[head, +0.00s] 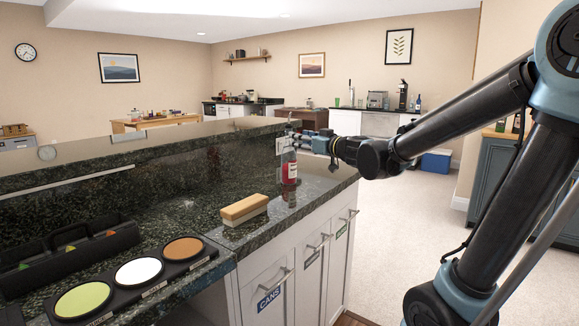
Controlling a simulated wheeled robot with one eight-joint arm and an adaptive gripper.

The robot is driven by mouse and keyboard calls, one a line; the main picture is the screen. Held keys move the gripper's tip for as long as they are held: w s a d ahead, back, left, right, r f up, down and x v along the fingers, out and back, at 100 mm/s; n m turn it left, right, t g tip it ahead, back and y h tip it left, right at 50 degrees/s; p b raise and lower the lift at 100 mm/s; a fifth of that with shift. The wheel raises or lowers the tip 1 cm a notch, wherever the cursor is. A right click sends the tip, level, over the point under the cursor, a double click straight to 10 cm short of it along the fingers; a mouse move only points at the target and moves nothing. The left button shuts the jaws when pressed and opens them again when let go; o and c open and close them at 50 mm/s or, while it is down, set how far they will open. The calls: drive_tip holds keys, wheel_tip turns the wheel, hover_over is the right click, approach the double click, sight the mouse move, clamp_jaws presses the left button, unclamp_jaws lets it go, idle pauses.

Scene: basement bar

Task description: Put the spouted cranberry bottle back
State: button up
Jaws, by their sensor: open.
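The spouted cranberry bottle (289,168) stands upright near the right end of the dark granite counter. It is clear with red liquid and a red-and-white label, and a thin spout on top. My gripper (298,140) is open, reaching in from the right at the height of the bottle's neck. Its fingers are small here and overlap the bottle's upper part. I cannot tell whether they are around the neck or just beside it.
A tan-and-white block (244,208) lies on the counter left of the bottle. A black holder (110,297) with green, white and brown discs and a black caddy (70,255) are nearer. A raised ledge (150,150) runs behind. Floor at right is open.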

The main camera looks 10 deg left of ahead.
sight(289, 148)
drive_tip(key=shift+x, duration=3.95)
drive_tip(key=shift+w+d, duration=0.1)
drive_tip(key=shift+w, duration=0.05)
drive_tip(key=shift+c, duration=0.3)
clamp_jaws()
